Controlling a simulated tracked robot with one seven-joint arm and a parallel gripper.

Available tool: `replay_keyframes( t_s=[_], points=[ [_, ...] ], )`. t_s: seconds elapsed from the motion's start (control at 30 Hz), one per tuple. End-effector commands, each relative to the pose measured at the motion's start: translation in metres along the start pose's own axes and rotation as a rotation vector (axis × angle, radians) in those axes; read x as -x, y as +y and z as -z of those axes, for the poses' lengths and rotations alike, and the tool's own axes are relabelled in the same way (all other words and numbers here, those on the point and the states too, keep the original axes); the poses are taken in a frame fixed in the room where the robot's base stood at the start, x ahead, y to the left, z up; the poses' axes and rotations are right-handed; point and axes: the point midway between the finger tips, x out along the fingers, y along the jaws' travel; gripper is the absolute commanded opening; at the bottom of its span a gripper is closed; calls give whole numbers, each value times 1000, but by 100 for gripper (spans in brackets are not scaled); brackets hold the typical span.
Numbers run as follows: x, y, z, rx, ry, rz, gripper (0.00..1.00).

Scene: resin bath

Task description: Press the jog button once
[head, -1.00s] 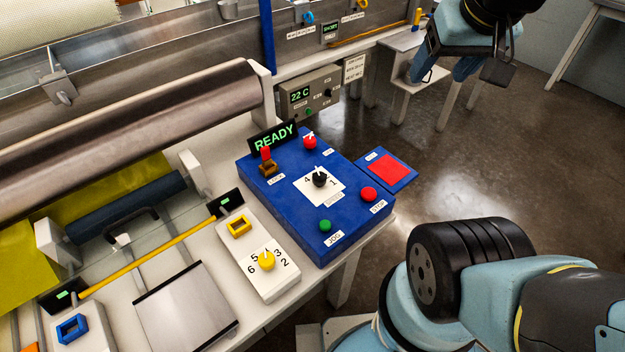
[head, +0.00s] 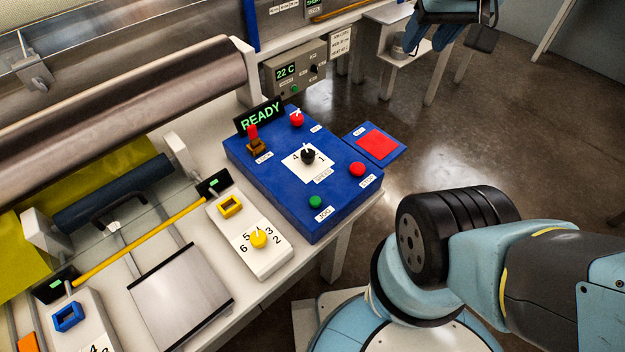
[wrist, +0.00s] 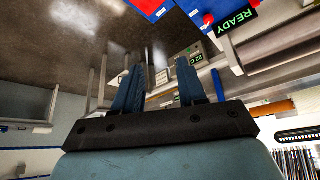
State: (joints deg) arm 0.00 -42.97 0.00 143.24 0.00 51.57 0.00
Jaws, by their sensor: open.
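The jog button is a small green button (head: 315,202) on the near edge of the blue control box (head: 290,215), above a white label. The same box also carries a red button (head: 357,169), a black dial (head: 308,156), a red knob (head: 297,119) and a red-tipped switch (head: 254,138). A green READY sign stands at its back. My gripper (head: 450,28) is at the top right of the head view, well away from the box. In the wrist view its two blue fingers (wrist: 158,88) stand apart with nothing between them. The green button is not visible there.
A white panel with a yellow dial (head: 258,239) lies left of the blue box. A metal roller (head: 120,105) and yellow sheet lie further left. A red pad (head: 377,144) sits right of the box. A grey 22 C unit (head: 296,72) stands behind. Open floor lies right.

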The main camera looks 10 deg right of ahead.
Motion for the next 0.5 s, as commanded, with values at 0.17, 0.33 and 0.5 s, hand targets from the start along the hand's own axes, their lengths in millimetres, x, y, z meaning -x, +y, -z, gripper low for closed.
replay_keyframes(
  t_s=[0.17, 0.33, 0.5],
  points=[
    [0, 0, 0, 0, 0, 0, 23],
    [0, 0, 0, 0, 0, 0, 7],
    [0, 0, 0, 0, 0, 0, 0]
  ],
)
